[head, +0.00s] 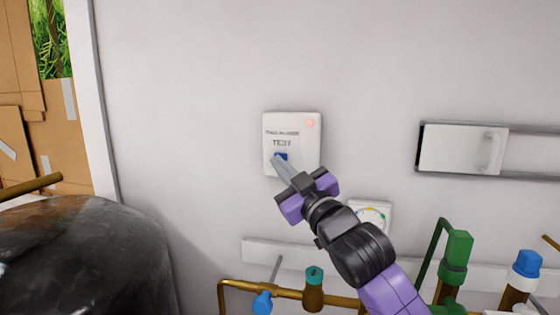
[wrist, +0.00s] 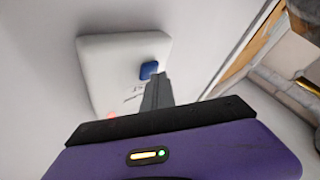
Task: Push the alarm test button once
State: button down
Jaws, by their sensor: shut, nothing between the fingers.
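The alarm panel (head: 291,130) is a white box on the wall in the middle of the head view, marked TEST, with a lit red lamp (head: 310,123) at its upper right. The blue test button (head: 281,157) sits low on the panel, partly hidden by my fingertips. My gripper (head: 277,162) is shut and empty, its tips at the button's lower edge. In the wrist view the blue button (wrist: 148,70) shows just beyond the fingertips (wrist: 157,78) on the white panel (wrist: 103,62). I cannot tell whether the tips touch the button.
Brass pipes with valves (head: 314,290) run along the bottom. A sliding white hatch (head: 463,150) is at right. A dark tank (head: 80,255) stands at lower left.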

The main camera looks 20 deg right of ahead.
jog(key=shift+s+a, duration=0.3)
jog(key=shift+s, duration=0.3)
jog(key=shift+s+a, duration=0.4)
jog(key=shift+s, duration=0.35)
jog(key=shift+s+a, duration=0.35)
jog(key=shift+s, duration=0.35)
jog(key=shift+s+a, duration=0.4)
jog(key=shift+s, duration=0.35)
